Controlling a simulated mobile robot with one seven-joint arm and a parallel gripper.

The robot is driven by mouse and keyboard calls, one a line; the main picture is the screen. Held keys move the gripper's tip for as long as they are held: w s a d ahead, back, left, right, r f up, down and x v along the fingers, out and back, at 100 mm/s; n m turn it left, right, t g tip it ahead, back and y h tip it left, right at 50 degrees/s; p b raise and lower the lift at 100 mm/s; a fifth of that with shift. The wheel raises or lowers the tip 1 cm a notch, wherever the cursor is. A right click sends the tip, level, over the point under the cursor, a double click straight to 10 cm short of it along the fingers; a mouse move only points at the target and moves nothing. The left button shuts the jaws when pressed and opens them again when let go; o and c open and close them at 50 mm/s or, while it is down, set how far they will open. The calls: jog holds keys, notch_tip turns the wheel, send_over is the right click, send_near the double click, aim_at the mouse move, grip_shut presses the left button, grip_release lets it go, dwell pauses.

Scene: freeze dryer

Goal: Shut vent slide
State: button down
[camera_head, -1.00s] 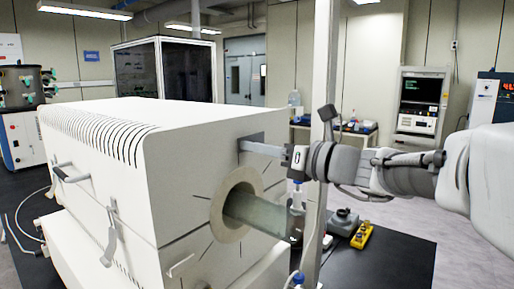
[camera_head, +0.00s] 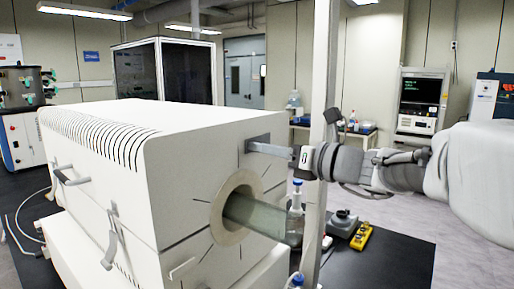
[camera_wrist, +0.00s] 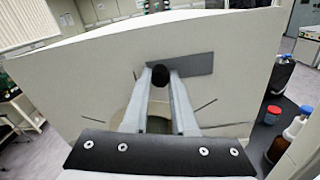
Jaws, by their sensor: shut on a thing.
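The vent slide is a grey rectangular plate (camera_wrist: 193,66) on the white end face of the large white housing (camera_head: 205,160). It has a round black knob (camera_wrist: 160,75). My gripper (camera_wrist: 160,80) has its two fingers on either side of this knob and is shut on it. In the head view the plate (camera_head: 261,140) sits near the upper right of the end face, above the round port. My gripper (camera_head: 250,146) reaches it from the right. The knob is hidden by the fingers there, and what lies behind the plate cannot be seen.
A glass tube (camera_head: 262,217) sticks out of the round flange (camera_head: 234,207) below my gripper. A pale vertical post (camera_head: 323,100) stands close to my wrist. Bottles (camera_wrist: 292,130) stand at the right in the wrist view. A yellow block (camera_head: 361,236) lies on the dark bench.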

jog(key=shift+w+d+p, duration=0.3)
jog(key=shift+w+d, duration=0.65)
jog(key=shift+w, duration=0.15)
jog(key=c, duration=0.7)
grip_release()
jog(key=shift+w, duration=0.15)
jog(key=shift+d, duration=0.1)
jog(key=b+v, duration=0.1)
jog(key=v, duration=1.6)
jog(key=shift+s, duration=0.25)
